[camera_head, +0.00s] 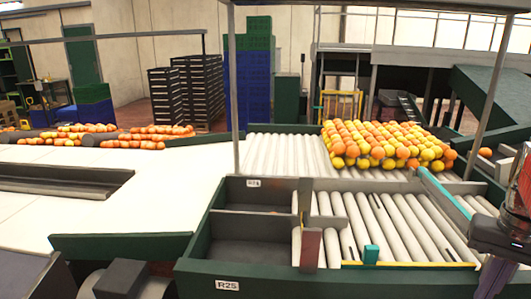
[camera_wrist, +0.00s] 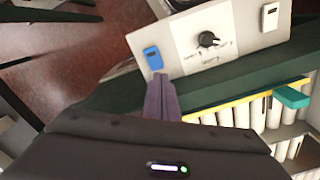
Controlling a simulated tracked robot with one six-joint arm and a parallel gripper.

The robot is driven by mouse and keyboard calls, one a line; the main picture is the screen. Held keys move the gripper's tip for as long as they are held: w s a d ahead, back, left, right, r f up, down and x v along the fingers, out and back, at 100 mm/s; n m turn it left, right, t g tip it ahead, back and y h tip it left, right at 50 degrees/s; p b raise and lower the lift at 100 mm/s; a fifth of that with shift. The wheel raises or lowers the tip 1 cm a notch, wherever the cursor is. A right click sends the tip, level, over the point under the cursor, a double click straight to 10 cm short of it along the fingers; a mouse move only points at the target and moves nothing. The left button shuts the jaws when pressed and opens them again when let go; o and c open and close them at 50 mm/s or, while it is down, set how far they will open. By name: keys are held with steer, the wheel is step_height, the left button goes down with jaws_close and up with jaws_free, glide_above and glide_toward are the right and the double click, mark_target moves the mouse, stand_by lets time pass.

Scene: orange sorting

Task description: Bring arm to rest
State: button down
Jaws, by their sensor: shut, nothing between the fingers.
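My gripper (camera_wrist: 160,88) shows in the wrist view as two slim purple-grey fingers pressed together, with nothing held. Its tips are at the lower edge of a light control panel (camera_wrist: 205,38) in the picture; I cannot tell whether they touch it. The panel carries a black knob (camera_wrist: 208,40), a blue switch (camera_wrist: 153,58) and a white switch (camera_wrist: 270,16).
Oranges and yellow fruit (camera_head: 385,145) lie piled on the rear rollers. The front rollers (camera_head: 400,225) are bare of fruit, with a teal block (camera_head: 371,254) at their front edge. Dark bins (camera_head: 250,240) stand left of them. More oranges (camera_head: 150,137) lie far left.

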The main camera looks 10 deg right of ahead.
steer(key=w+a+f+n+t, duration=0.1)
steer(key=a+n, duration=0.3)
steer(key=a, duration=1.1)
steer(key=w+a+f+n+t, duration=0.1)
steer(key=a+f+n+t, duration=0.3)
steer(key=a, duration=1.1)
steer(key=shift+w+a, duration=0.15)
steer(key=shift+a, duration=0.05)
